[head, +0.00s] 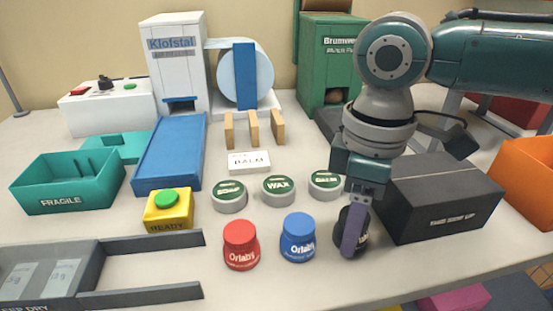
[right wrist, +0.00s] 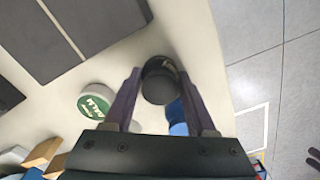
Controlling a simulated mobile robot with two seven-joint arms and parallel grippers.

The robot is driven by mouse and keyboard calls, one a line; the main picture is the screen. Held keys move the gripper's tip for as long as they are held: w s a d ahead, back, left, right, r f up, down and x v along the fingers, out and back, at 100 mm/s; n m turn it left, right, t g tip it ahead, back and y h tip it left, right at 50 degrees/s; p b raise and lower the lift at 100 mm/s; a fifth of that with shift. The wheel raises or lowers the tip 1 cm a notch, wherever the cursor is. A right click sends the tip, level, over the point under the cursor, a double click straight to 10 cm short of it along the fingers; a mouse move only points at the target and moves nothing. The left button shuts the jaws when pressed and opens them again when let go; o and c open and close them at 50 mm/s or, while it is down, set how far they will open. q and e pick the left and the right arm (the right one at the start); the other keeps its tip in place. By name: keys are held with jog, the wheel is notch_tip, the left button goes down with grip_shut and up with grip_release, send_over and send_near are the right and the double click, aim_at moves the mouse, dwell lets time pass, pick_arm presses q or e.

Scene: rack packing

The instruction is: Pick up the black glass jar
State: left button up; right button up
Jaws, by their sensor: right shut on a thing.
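The black glass jar (head: 338,228) stands upright on the table, right of the blue jar. My right gripper (head: 352,247) points down over it, and one purple finger hides much of the jar in the head view. In the right wrist view the jar's dark round lid (right wrist: 160,82) lies between the two fingers of my right gripper (right wrist: 160,88). The right gripper is shut on the jar. I cannot tell any gap between the jar and the table.
A blue jar (head: 298,240) and a red jar (head: 240,247) stand to the left. Several green-lidded tins (head: 278,189) are behind. A black box (head: 440,200) is close on the right. A yellow button box (head: 167,210) and a grey tray (head: 150,247) are farther left.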

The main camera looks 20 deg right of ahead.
grip_shut()
